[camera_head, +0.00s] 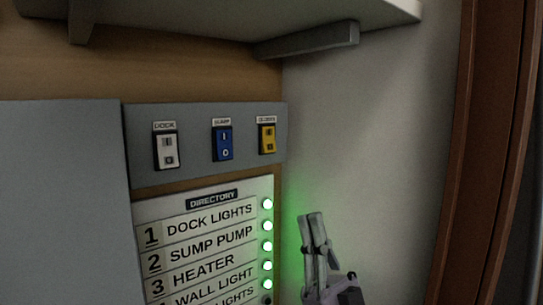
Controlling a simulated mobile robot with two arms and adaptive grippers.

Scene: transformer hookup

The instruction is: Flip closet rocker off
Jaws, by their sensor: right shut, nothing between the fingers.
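The closet rocker (267,139) is the yellow switch at the right end of a grey switch plate (192,131). Its small label above is hard to read. A white rocker labelled DOCK (166,151) and a blue rocker labelled SUMP (223,142) sit to its left on the same plate. My right gripper (311,216) is shut and empty, pointing up, below and to the right of the yellow rocker and apart from it. My left gripper is not in view.
A directory board (206,201) with several lit green lamps hangs below the plate. A grey panel (62,200) is at left. A shelf (230,17) with brackets juts out above. A brown door frame (479,150) stands at right. The wall between is bare.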

